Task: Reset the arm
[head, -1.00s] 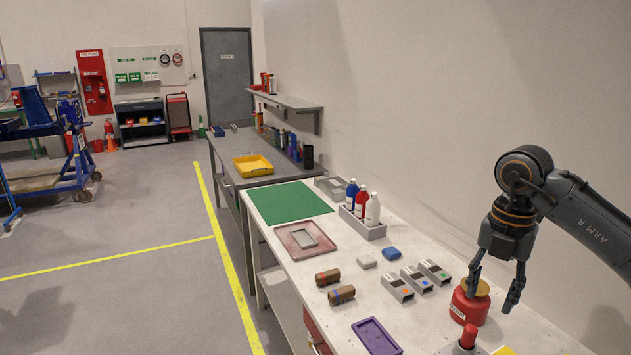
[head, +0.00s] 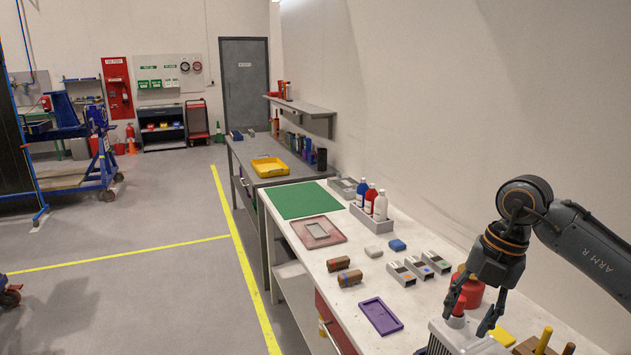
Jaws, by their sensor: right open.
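My right arm, marked ARM R, comes in from the right in the head view. Its gripper (head: 472,318) points down over the near end of the white workbench (head: 292,240), fingers apart. A red-topped object (head: 459,305) shows between and behind the fingers; I cannot tell whether they touch it. A red can (head: 473,291) stands just behind the gripper, partly hidden by it. My left gripper is not in view.
A grey ribbed case (head: 465,341) and wooden handles (head: 544,340) stand at the near end. Floor to the left is mostly clear.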

